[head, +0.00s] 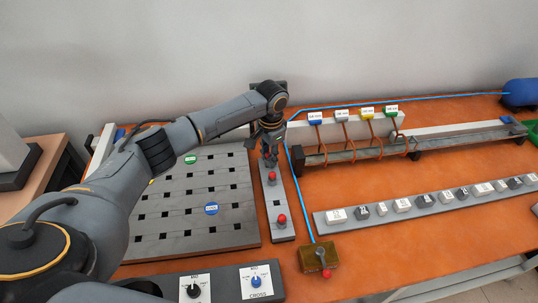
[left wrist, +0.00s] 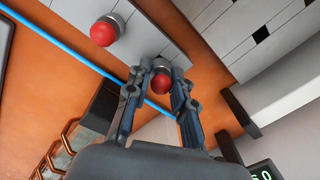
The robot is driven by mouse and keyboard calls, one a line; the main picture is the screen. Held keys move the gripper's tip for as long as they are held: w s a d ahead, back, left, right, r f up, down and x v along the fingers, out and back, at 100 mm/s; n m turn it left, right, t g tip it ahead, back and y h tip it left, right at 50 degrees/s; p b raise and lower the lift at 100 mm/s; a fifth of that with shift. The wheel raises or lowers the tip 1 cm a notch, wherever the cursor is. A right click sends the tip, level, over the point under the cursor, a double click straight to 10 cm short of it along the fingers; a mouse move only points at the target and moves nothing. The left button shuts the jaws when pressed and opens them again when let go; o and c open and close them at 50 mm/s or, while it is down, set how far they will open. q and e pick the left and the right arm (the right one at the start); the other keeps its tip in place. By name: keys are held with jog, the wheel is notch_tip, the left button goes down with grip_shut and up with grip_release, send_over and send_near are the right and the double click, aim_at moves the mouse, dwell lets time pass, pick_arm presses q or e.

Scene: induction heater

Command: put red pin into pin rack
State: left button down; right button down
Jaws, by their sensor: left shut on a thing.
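The pin rack (head: 289,237) is a narrow grey strip running away from me in the head view, with square holes. Two red-headed pins stand upright in it: a near red pin (head: 282,218) and a farther red pin (head: 272,177). My left gripper (head: 269,160) points down over the far end of the rack. In the left wrist view a red pin (left wrist: 160,84) with a grey collar sits between the closed fingertips (left wrist: 159,92). Another red pin (left wrist: 103,33) stands beside it, apart. Whether the held pin's foot is in a hole is hidden. My right gripper is not seen.
A square board (head: 185,238) with holes and coloured discs lies left of the rack. A blue cable (head: 298,190) runs close along its right side. A brass box (head: 319,257) with a red-topped switch stands near the front. Copper coils (head: 345,146) are at the right back.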

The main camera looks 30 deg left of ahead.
pick_arm(q)
jog(key=shift+f, duration=0.4)
dwell(0.3)
jog(key=c, duration=1.1)
grip_release()
jog(key=shift+o, duration=0.2)
notch_tip(320, 180, up, 12)
jog(key=shift+s+d, duration=0.15)
jog(key=shift+d, duration=0.1)
